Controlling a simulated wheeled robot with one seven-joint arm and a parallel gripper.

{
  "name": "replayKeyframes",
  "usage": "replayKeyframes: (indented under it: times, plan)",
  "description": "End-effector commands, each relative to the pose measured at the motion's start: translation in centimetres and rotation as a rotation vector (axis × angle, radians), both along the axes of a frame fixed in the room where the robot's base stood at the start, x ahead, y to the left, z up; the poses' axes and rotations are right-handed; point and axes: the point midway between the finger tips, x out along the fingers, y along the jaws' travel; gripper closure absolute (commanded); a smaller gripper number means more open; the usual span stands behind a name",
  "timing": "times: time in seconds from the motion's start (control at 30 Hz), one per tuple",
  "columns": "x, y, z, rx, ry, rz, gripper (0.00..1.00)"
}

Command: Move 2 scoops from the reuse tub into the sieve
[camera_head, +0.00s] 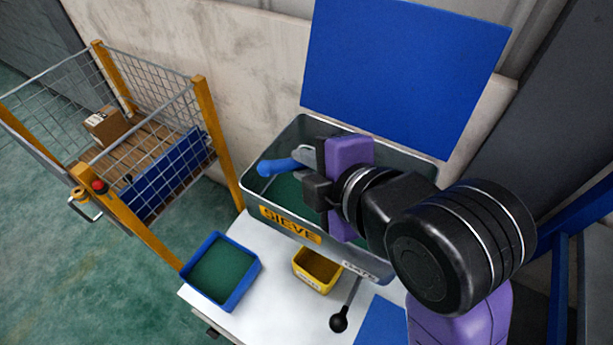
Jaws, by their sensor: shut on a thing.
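The metal bin labelled SIEVE (291,225) stands at the back of the white table. Its inside is green where it shows. My gripper (301,165) is above the sieve's opening, shut on a blue tool (276,167), which points left toward the sieve's left wall. I take the tool for a scoop; whether it carries anything cannot be seen. A small yellow tub (317,268) stands in front of the sieve, its label too small to read. A blue tub (221,271) with a green inside is at the table's left edge. I cannot tell which is the reuse tub.
A black knob on a rod (339,319) is at the table's front. A blue panel (398,72) rises behind the sieve. A yellow-posted mesh cart (207,120) with a cardboard box (107,125) stands left. My arm covers the sieve's right part.

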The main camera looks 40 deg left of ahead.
Motion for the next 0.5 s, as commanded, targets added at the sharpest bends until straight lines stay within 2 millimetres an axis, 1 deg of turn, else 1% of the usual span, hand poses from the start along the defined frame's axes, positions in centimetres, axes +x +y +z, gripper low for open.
replayKeyframes:
  times: [0.03, 0.5]
  plan:
    - [-0.01, -0.04, -0.88, 0.023, -0.011, -0.006, 1.0]
    - [-0.18, -0.19, -1.53, 0.229, -0.104, -0.054, 1.0]
